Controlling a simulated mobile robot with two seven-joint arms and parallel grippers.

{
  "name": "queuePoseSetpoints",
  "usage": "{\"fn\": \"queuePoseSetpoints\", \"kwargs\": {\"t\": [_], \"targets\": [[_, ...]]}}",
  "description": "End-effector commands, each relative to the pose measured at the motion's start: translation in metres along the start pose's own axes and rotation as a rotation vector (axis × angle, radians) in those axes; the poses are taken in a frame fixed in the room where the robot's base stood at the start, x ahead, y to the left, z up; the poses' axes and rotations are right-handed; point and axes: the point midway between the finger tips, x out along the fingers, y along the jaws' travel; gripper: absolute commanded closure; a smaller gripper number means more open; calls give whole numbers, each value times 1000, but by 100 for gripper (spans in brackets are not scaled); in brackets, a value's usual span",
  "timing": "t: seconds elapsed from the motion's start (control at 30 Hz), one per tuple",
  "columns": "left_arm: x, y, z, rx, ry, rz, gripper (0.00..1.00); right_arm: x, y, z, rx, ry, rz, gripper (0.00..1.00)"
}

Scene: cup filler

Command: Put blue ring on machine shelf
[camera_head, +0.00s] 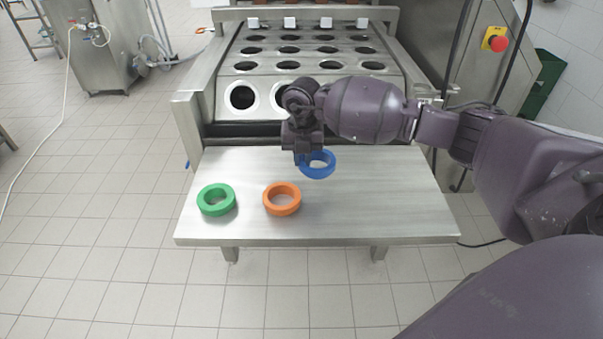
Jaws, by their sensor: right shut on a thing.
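The blue ring (321,170) is at my right gripper (303,160), over the upper middle of the metal shelf (390,205) at the front of the machine. The right gripper points down and is shut on the left side of the ring. Part of the ring's left rim is hidden behind the fingers. I cannot tell whether the ring touches the shelf or is just above it. My left gripper is not in view.
A green ring (216,212) lies at the shelf's left, and an orange ring (282,209) lies near the middle. The right part of the shelf is clear. Behind it, the machine (300,70) has rows of round holes. A red button (498,44) is at the right.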

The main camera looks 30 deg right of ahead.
Motion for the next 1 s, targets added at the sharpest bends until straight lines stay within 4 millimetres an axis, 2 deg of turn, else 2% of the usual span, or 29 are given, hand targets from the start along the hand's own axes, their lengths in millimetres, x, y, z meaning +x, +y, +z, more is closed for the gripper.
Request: {"fn": "queuePoseSetpoints", "kwargs": {"t": [0.4,0.83,0.87,1.0], "targets": [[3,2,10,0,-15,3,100,56,0,-1,1,4,-2,100],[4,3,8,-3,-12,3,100,59,0,0,0,1,0,100],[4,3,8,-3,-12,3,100,59,0,0,0,1,0,83],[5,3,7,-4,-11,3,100,58,0,0,0,0,0,62]]}}
